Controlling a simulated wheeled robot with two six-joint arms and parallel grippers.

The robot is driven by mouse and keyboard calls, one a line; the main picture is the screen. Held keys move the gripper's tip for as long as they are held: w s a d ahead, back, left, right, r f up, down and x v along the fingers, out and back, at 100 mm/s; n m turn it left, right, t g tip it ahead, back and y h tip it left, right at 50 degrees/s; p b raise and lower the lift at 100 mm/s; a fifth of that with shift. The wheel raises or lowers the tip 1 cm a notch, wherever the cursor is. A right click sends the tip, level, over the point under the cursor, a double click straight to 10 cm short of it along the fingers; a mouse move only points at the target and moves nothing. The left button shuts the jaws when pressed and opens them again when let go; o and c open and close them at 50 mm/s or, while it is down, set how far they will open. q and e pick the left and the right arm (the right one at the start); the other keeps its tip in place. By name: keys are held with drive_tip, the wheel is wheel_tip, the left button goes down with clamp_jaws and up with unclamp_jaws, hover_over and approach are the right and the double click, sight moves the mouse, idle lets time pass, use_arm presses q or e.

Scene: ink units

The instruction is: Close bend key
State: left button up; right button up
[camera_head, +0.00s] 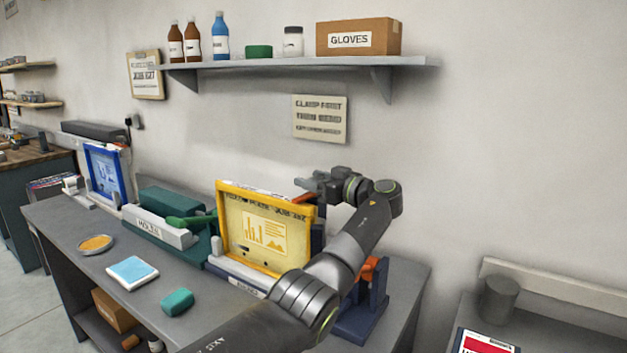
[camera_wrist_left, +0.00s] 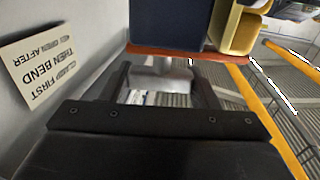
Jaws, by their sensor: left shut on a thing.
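A yellow-framed plate unit (camera_head: 262,235) with a chart on its face stands upright on the bench in the head view. An orange-red bar (camera_head: 303,198) sits by its upper right corner; it also crosses the left wrist view (camera_wrist_left: 185,52), below a dark blue block (camera_wrist_left: 172,25). I take this bar for the bend key, but no label on it can be read. My left gripper (camera_head: 308,185) reaches in from the right, fingers pointing left. It is shut on the bar, with its fingertips (camera_wrist_left: 160,70) at the bar's edge. My right gripper is not in view.
A blue stand with an orange part (camera_head: 370,270) is right of the yellow unit, partly behind my arm. A green-handled unit (camera_head: 175,220) and a blue-framed unit (camera_head: 108,172) stand to the left. A wall sign (camera_head: 320,118) hangs above my gripper, under a shelf (camera_head: 290,63).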

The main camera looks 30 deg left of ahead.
use_arm(q)
drive_tip(key=o, duration=1.1)
drive_tip(key=shift+o, duration=1.4)
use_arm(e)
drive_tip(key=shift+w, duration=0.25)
use_arm(q)
drive_tip(key=shift+d, duration=0.1)
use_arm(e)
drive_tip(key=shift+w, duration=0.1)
use_arm(q)
drive_tip(key=shift+d+f, duration=0.1)
drive_tip(key=shift+d, duration=0.2)
drive_tip(key=b+v, duration=0.5)
drive_tip(key=v, duration=1.1)
drive_tip(key=shift+d, duration=0.3)
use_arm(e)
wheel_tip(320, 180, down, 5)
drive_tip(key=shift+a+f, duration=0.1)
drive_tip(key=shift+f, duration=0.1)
